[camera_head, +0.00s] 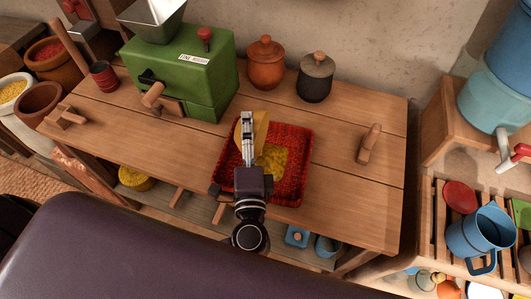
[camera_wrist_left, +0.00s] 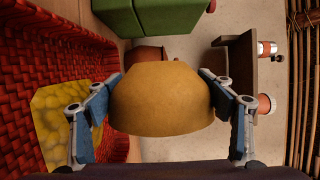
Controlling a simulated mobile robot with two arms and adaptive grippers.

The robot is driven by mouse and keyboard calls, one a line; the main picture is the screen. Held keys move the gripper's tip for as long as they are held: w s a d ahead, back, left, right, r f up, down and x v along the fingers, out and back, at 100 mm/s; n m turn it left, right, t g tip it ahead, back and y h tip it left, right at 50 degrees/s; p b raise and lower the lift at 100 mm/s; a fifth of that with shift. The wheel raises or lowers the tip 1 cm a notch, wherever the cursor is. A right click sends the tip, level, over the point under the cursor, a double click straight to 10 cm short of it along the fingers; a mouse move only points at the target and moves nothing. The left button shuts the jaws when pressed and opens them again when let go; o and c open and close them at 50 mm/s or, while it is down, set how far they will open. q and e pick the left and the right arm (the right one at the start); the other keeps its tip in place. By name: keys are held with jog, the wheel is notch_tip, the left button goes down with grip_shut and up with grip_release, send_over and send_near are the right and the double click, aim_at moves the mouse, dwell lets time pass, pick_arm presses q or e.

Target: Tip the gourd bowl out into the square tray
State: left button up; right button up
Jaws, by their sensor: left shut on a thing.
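The square tray (camera_head: 302,145) is red and woven, and lies on the wooden bench. Yellow contents (camera_head: 273,161) lie in a patch on its floor; they also show in the left wrist view (camera_wrist_left: 62,118). My left gripper (camera_head: 248,123) is over the tray and shut on the gourd bowl (camera_head: 262,124). The ochre bowl sits between the two fingers in the left wrist view (camera_wrist_left: 162,98), with its rounded outside showing and tilted well over. Its inside is hidden there, so I cannot tell whether anything is left in it. My right gripper is not in view.
A green mill (camera_head: 200,75) stands at the back left of the bench. An orange lidded jar (camera_head: 266,65) and a dark lidded jar (camera_head: 315,78) stand behind the tray. A wooden tool (camera_head: 369,145) lies to the right. The bench between tool and tray is clear.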

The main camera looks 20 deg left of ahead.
pick_arm(q)
jog(key=shift+d+r+m, duration=0.15)
jog(key=shift+d+m, duration=0.15)
jog(key=shift+m, duration=0.3)
dwell(0.3)
